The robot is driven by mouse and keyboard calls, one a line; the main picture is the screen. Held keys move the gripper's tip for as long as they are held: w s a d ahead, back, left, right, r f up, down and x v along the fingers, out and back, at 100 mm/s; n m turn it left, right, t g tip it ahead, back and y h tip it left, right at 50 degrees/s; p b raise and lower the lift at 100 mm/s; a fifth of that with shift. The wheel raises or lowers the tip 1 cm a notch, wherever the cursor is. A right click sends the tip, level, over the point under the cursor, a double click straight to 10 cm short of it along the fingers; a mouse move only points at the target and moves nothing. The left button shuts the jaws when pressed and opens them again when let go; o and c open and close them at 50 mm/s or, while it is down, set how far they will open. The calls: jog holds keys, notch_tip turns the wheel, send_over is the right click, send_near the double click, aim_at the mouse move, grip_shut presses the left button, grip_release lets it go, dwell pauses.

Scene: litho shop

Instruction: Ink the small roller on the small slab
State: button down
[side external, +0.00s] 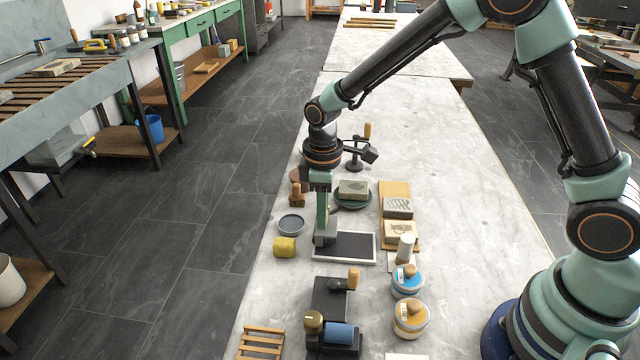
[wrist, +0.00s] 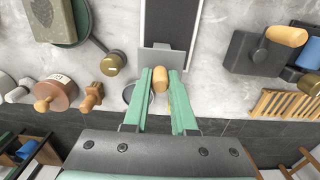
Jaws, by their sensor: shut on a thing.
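My gripper (side external: 326,214) points down at the left end of the small slab (side external: 357,246), a dark rectangle with a pale border. The slab also shows in the wrist view (wrist: 168,22). My gripper (wrist: 160,88) is shut on the wooden handle (wrist: 160,79) of a flat, broad grey tool (wrist: 161,60). The tool is over the slab's near end in the wrist view; I cannot tell whether it touches. A blue roller (side external: 339,333) lies on a dark stand at the front. A dark block with a wooden-handled piece (side external: 330,293) stands behind it. Which is the small roller is unclear.
A grey dish (side external: 291,224) and a yellow sponge (side external: 285,247) lie left of the slab. Ink tins (side external: 410,318) with wooden knobs and a wooden board (side external: 396,190) stand to the right. A slatted wooden rack (side external: 262,342) is front left. The table's far right is clear.

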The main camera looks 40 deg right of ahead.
jog(key=shift+f, duration=0.15)
jog(key=shift+s+d, duration=3.6)
jog(key=shift+s, duration=0.05)
jog(key=shift+w+a, duration=3.65)
jog(key=shift+w, duration=0.05)
jog(key=shift+s+d, duration=3.7)
